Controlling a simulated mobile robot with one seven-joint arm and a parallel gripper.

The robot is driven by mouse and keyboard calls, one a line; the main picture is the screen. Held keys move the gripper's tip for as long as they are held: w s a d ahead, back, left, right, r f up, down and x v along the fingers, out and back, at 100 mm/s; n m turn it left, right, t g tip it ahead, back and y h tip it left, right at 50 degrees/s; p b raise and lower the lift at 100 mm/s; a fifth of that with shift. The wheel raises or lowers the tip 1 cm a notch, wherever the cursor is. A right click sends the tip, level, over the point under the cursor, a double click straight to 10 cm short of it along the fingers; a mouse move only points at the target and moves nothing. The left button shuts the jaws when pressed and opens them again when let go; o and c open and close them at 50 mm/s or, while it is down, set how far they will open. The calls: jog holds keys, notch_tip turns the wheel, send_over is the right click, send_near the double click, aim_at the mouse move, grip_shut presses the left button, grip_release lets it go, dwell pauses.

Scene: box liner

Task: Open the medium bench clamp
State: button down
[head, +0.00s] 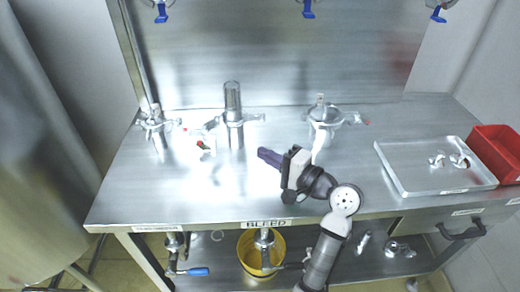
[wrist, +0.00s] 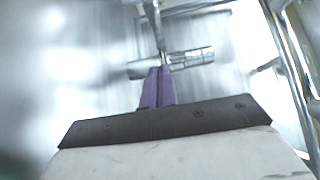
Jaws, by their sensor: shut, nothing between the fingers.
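Three clamped metal fittings stand on the steel bench: a left one (head: 155,124), a tall middle one with a mesh-like cylinder (head: 233,104), and a right one with a domed body (head: 322,118). Each has clamp parts jutting from its side. I cannot tell for sure which holds the medium clamp. My gripper (head: 264,154) is low over the bench, in front of and between the middle and right fittings. Its purple fingers (wrist: 156,88) are shut and empty. In the wrist view a shiny metal clamp part (wrist: 172,63) with a thin rod lies just beyond the fingertips; contact is unclear.
A metal tray (head: 432,180) with small shiny parts and a red bin (head: 498,150) are at the right. A small part with a red piece (head: 204,145) lies near the middle fitting. A yellow bucket (head: 247,250) is on the lower shelf. The front left bench is clear.

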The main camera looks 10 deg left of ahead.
jog(key=p+x, duration=0.2)
jog(key=x, duration=0.5)
jog(key=shift+w+a+r, duration=0.15)
jog(key=shift+a, duration=0.15)
jog(key=shift+s+a+p, duration=0.2)
jog(key=shift+a+p, duration=0.1)
jog(key=shift+a, duration=0.3)
jog(key=shift+s+a+p, duration=0.2)
jog(key=shift+a+p, duration=0.05)
jog(key=shift+a, duration=0.4)
jog(key=shift+s+a, duration=0.2)
jog(key=shift+a, duration=0.45)
